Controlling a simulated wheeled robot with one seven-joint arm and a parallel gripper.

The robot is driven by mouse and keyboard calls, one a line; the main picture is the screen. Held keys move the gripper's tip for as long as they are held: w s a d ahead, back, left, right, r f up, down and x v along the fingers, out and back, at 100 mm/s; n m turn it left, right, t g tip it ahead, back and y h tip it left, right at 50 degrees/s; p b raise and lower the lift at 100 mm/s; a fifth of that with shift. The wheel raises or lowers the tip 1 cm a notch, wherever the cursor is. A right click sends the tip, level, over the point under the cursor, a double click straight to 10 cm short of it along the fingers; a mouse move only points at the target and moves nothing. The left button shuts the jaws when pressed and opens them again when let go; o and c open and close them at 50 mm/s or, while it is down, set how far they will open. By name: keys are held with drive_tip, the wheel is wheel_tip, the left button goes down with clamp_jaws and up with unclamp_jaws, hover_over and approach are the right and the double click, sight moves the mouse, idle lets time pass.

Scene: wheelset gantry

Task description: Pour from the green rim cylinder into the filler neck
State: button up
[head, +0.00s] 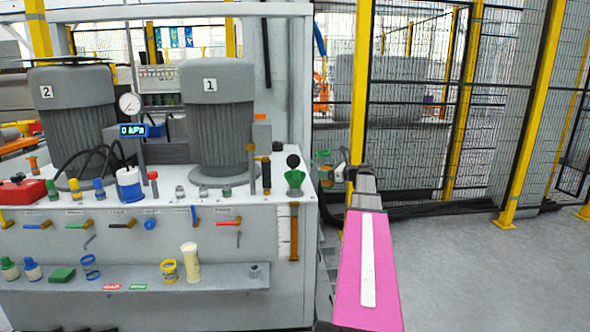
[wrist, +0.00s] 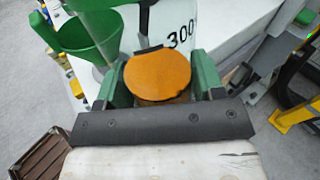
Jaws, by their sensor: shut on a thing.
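The green rim cylinder (head: 323,155) is held in my gripper (head: 337,173) at the right end of the bench, looking roughly upright and clear of the bench top. Orange shows in its lower part. In the wrist view the cylinder (wrist: 178,25) carries a "300" mark, and a round orange surface shows between the green fingers of my gripper (wrist: 158,82). A green funnel (head: 294,179), apparently the filler neck, stands at the bench's right corner, just left of the cylinder. The funnel (wrist: 88,40) also shows at upper left in the wrist view. A gap separates them in the head view.
The bench (head: 150,215) carries two grey motors (head: 217,110), a gauge (head: 130,104) and several valves. An orange-topped post (head: 265,172) stands left of the funnel. A shelf (head: 225,278) holds small containers. Yellow-post fencing (head: 410,100) stands behind; floor at right is clear.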

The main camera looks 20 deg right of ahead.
drive_tip(key=shift+d+f+m+t+y, duration=0.1)
drive_tip(key=shift+m+t+y, duration=0.4)
drive_tip(key=shift+m, duration=0.1)
